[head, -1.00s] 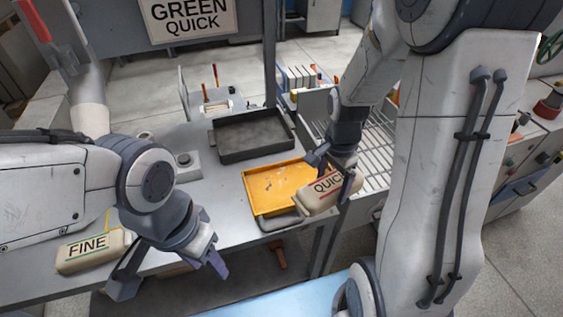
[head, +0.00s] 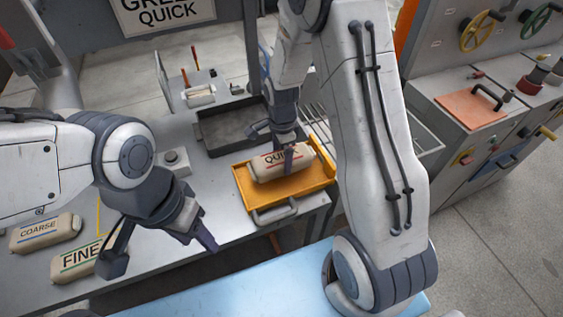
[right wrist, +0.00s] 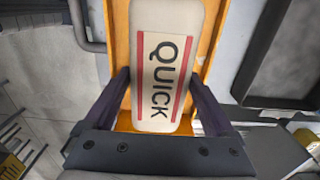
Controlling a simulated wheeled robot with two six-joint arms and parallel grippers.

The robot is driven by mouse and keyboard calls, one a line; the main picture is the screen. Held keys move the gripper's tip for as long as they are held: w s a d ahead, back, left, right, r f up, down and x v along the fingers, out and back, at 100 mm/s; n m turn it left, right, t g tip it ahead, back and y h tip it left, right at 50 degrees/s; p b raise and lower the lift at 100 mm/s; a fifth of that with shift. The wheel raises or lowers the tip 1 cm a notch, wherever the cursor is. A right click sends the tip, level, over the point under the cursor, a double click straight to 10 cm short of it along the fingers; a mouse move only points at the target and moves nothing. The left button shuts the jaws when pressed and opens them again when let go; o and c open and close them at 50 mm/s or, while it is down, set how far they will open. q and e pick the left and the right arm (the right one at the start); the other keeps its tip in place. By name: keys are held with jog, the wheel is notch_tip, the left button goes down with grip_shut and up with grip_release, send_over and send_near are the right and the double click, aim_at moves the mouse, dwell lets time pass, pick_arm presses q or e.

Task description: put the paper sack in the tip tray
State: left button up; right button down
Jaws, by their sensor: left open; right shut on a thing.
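The paper sack marked QUICK (head: 270,168) is beige with red stripes. My right gripper (head: 283,160) is shut on it. The sack is over the yellow tip tray (head: 316,181), inside its outline as seen in the head view. I cannot tell whether it touches the tray floor. In the right wrist view the sack (right wrist: 163,65) lies between the two fingers of my right gripper (right wrist: 160,90), with the yellow tray (right wrist: 121,40) behind it. My left gripper (head: 165,255) is open and empty, near the table's front edge, right of the FINE sack (head: 75,258).
A COARSE sack (head: 45,233) lies at the table's left. A dark tray (head: 222,130) stands behind the yellow tray. A wire rack (head: 322,125) is to the right. A sign (head: 165,14) hangs at the back. A cabinet with handwheels (head: 480,90) stands at the far right.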

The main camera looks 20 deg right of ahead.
aim_at(281, 164)
notch_tip(281, 164, down, 3)
jog(key=shift+w+f+p, duration=0.1)
jog(key=shift+f+p, duration=0.1)
jog(key=shift+p, duration=0.45)
jog(key=shift+f, duration=0.35)
jog(key=shift+f, duration=0.1)
